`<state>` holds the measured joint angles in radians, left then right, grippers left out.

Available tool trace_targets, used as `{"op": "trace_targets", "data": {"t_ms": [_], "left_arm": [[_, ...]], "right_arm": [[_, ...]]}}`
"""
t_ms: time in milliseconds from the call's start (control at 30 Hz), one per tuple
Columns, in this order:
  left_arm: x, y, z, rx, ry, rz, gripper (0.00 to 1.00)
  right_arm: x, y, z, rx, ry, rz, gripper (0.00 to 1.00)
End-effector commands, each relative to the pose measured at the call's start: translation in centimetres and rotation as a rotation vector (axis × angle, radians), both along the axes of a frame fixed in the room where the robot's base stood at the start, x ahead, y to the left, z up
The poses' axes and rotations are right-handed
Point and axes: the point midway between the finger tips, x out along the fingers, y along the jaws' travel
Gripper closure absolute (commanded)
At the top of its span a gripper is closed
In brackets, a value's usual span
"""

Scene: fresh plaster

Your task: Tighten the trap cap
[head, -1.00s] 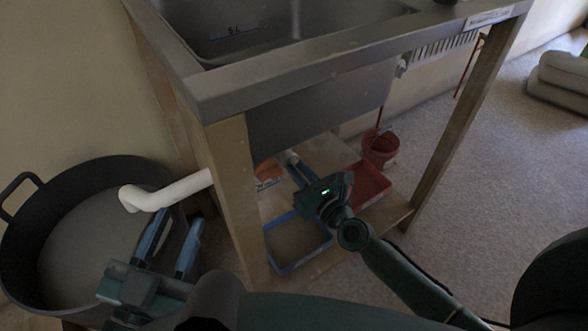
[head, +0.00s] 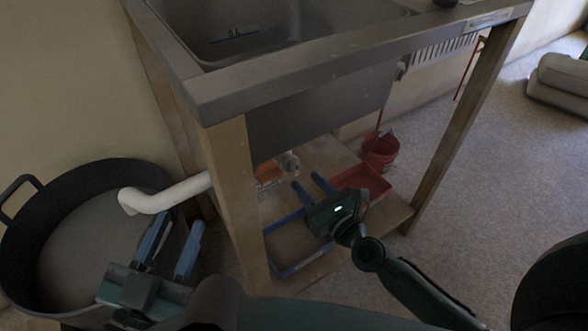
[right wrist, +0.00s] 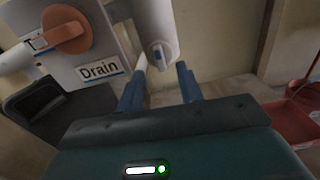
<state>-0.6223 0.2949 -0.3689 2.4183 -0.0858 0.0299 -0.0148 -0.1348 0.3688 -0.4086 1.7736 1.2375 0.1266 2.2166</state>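The grey-white trap cap (right wrist: 160,52), with a small blue mark, is on the pipework under the sink; it also shows small in the head view (head: 289,163). My right gripper (head: 306,181) is open below and in front of it. In the right wrist view its two blue fingers (right wrist: 159,78) are spread, with nothing held between them. The cap lies beyond the fingertips and looks apart from them. My left gripper (head: 180,221) is open and empty over the black tub, near the white elbow pipe (head: 165,197).
An orange valve handle (right wrist: 67,30) and a Drain label (right wrist: 100,70) are left of the cap. A blue-rimmed tray (head: 290,268), a red tray (head: 366,181) and a red bucket (head: 380,151) sit below. The sink stand's wooden front leg (head: 234,205) separates my grippers.

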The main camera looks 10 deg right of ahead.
Motion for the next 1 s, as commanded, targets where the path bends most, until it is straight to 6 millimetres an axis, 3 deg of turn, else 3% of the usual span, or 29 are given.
{"op": "trace_targets", "data": {"t_ms": [600,1000], "left_arm": [[0.0,0.0,-1.7,0.0,-0.001,0.0,0.64],[0.0,0.0,-1.7,-0.001,-0.003,0.0,0.64]], "right_arm": [[-6.9,-2.5,-0.2,-0.002,0.002,0.0,0.64],[-7.5,-2.7,0.0,0.0,0.0,0.0,0.64]]}}
